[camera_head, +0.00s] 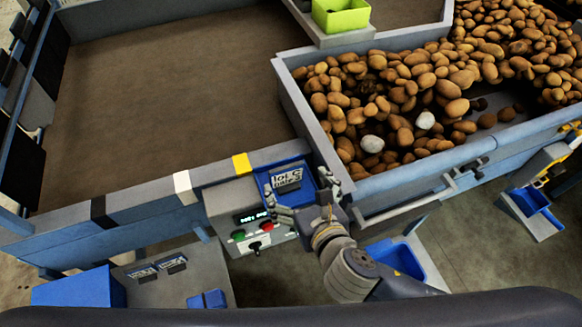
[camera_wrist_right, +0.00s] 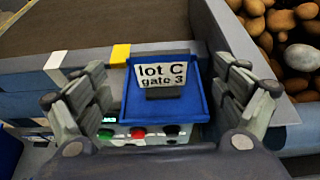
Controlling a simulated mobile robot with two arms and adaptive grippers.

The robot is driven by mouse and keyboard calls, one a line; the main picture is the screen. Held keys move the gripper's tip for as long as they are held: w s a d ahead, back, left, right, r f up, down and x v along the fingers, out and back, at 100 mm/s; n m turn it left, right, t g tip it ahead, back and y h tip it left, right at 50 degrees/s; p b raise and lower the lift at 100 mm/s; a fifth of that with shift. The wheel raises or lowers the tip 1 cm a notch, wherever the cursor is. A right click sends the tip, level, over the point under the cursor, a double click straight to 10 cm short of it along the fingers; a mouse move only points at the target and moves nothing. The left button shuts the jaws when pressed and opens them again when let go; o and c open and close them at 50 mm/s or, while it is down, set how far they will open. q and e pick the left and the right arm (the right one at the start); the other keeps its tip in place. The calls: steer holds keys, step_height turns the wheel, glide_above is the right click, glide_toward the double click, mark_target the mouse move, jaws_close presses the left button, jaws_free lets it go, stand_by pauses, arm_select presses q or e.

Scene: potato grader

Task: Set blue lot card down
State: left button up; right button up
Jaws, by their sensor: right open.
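A lot card (camera_head: 286,178) reading "lot C gate 3" stands on a blue tray-like piece (camera_head: 312,192) above the control box. In the right wrist view the card (camera_wrist_right: 164,76) has a pale face with dark lettering and leans back on a dark block on the blue piece (camera_wrist_right: 138,108). My right gripper (camera_head: 298,186) is open, its fingers spread to either side of the card and apart from it. The right wrist view shows the open fingers (camera_wrist_right: 162,88) with nothing between them at the tips. My left gripper is out of view.
The control box (camera_head: 250,218) has green and red buttons just below the card. A potato-filled bin (camera_head: 290,95) lies to the right. A grey shelf (camera_head: 190,285) at lower left carries more small cards (camera_head: 172,264). The wide brown bed (camera_head: 170,90) is empty.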

steer(key=p+v, duration=0.2)
steer(key=v, duration=0.4)
